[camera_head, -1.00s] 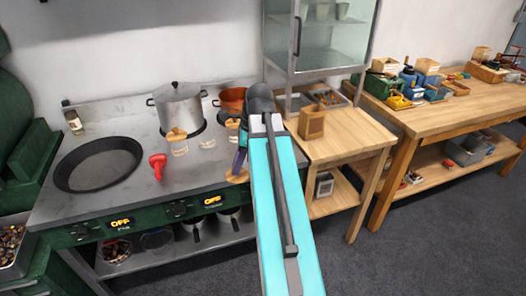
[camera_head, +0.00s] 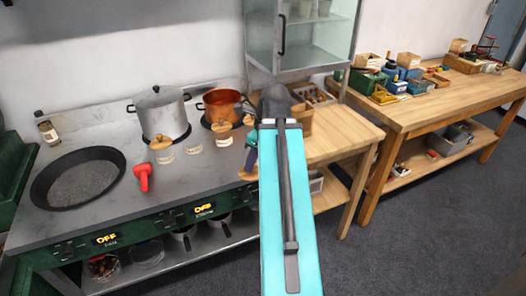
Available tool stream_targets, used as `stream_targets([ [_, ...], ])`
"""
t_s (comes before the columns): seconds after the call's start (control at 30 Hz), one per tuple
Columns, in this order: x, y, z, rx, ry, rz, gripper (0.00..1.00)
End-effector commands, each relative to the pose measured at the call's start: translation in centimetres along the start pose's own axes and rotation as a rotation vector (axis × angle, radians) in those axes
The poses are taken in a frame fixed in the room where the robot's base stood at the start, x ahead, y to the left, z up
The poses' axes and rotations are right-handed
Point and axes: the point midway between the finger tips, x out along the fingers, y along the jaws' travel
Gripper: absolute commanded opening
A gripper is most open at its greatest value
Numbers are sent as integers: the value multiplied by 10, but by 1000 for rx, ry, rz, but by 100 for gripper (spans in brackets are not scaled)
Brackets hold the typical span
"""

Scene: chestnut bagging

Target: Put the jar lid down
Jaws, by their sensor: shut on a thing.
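My gripper (camera_head: 250,165) is partly hidden behind my own arm. It is shut on the jar lid (camera_head: 247,174), a round, flat wooden disc. The lid is near the right end of the steel stove counter (camera_head: 205,172), beside the wooden table. I cannot tell whether it touches a surface. On the counter, a small glass jar (camera_head: 194,146) shows no wooden lid. A jar (camera_head: 163,156) to its left and a jar (camera_head: 223,139) to its right each have a wooden lid on top.
A black pan (camera_head: 77,178), a red-handled tool (camera_head: 143,176), a steel pot (camera_head: 161,115) and a copper pot (camera_head: 222,105) stand on the counter. The wooden table (camera_head: 340,135) at right has clear top space, with a glass cabinet (camera_head: 300,40) at its back.

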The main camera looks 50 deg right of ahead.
Motion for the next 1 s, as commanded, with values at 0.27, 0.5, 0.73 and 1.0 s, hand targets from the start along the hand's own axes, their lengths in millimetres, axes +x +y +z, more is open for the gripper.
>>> stream_targets([
  [0.27,-2,-13,4,-3,0,1,0],
  [0.5,4,-35,5,-4,-1,0,0],
  [0.73,7,-62,7,-5,-1,1,0],
  [1.0,10,-94,10,-5,-1,0,0],
])
